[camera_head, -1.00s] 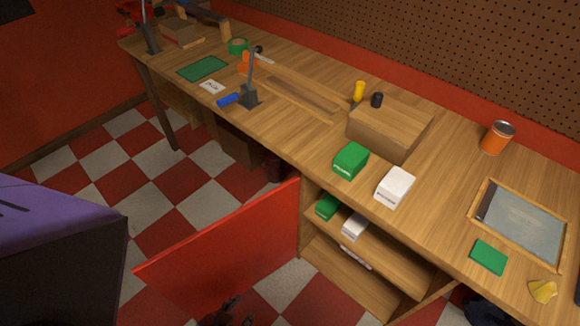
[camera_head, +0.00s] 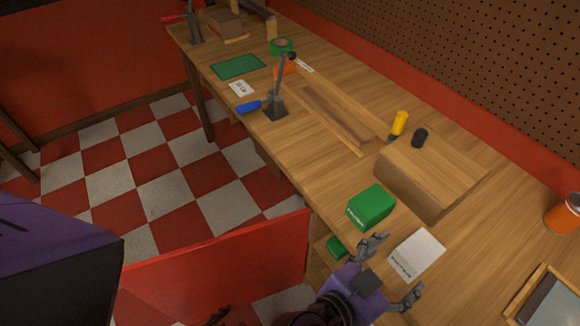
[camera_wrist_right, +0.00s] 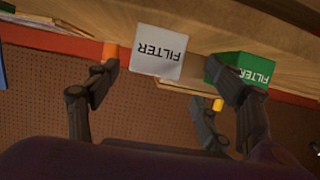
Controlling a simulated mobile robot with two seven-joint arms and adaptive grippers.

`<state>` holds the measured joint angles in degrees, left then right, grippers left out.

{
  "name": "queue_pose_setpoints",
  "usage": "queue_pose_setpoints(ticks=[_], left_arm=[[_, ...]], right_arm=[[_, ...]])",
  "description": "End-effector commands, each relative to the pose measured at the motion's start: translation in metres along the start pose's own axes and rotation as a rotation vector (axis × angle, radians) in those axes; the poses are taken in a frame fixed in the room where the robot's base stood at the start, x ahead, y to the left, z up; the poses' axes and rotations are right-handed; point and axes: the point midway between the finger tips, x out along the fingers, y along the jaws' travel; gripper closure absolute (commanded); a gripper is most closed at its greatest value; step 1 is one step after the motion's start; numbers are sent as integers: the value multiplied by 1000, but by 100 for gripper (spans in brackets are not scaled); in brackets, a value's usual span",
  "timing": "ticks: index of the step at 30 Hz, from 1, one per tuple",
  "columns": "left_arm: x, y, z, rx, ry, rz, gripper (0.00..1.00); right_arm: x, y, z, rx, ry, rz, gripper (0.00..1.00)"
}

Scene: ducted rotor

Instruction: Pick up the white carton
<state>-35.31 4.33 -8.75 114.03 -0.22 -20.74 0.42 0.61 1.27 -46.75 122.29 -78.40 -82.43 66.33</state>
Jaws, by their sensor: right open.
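The white carton (camera_head: 416,254) stands on the wooden workbench near its front edge, right of a green carton (camera_head: 371,207). My right gripper (camera_head: 398,264) is open at the carton's near left side, with one finger toward the green carton and one at the near side. In the right wrist view the white carton (camera_wrist_right: 159,52), lettered FILTER, shows between and beyond the spread fingers (camera_wrist_right: 162,78). The green carton (camera_wrist_right: 250,67) is partly hidden behind a finger. Dark tips at the bottom edge may be my left gripper (camera_head: 214,318); its state is unclear.
A wooden block (camera_head: 428,180) stands behind the cartons. An orange can (camera_head: 564,214) and a framed panel (camera_head: 545,300) are to the right. An open red door (camera_head: 220,260) hangs below the bench front, and another green carton (camera_head: 337,247) is on the shelf.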

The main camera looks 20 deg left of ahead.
Motion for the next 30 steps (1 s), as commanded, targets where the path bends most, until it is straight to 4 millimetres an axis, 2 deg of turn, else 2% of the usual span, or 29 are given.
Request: queue_pose_setpoints(ticks=[5, 14, 17, 21, 29, 30], left_arm=[[0, 2, -3, 1, 4, 3, 71], [-5, 1, -7, 6, -1, 7, 71], [-8, 4, -13, 5, 5, 13, 71], [-10, 10, -12, 3, 2, 23, 71], [-9, 10, -6, 2, -9, 23, 71], [-9, 10, -5, 2, -11, 22, 71]], right_arm=[[4, 4, -6, 28, 19, 20, 27], [40, 6, -12, 28, 25, 21, 27], [56, 7, -14, 27, 27, 20, 27], [72, 7, -11, 28, 20, 18, 27], [76, 8, -8, 29, 15, 19, 27], [76, 8, -8, 29, 15, 19, 29]])
